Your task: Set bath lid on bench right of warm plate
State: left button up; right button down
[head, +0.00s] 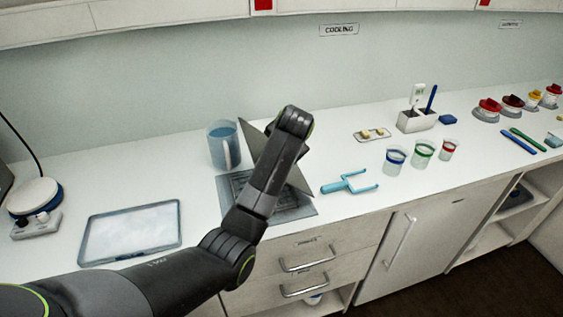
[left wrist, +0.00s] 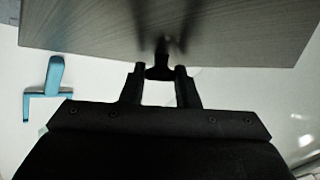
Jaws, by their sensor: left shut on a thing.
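The bath lid is a flat grey sheet with a black knob. In the head view the lid (head: 299,180) is tilted up over the bath, partly hidden behind my left arm. In the left wrist view the lid (left wrist: 90,30) fills the top. My left gripper (left wrist: 160,73) is shut on its knob; the head view hides the fingers. The grey bath (head: 300,213) sits in the bench with part of its dark inside showing. A flat, pale panel with a grey-blue rim, possibly the warm plate (head: 130,232), lies left of the bath. My right gripper is not in view.
A blue jug (head: 217,149) stands behind the bath. A turquoise forked tool (head: 348,183) lies to its right, near several colour-banded cups (head: 395,160). A round white-topped device (head: 35,197) stands far left. Bare bench (head: 199,205) shows between the pale panel and bath.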

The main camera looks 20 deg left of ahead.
pick_arm(q)
notch_tip(320, 180, up, 6)
jog(key=shift+f+b, duration=0.1)
jog(key=shift+b, duration=0.2)
jog(key=shift+r, duration=0.45)
notch_tip(320, 180, up, 8)
jog(key=p, duration=0.9)
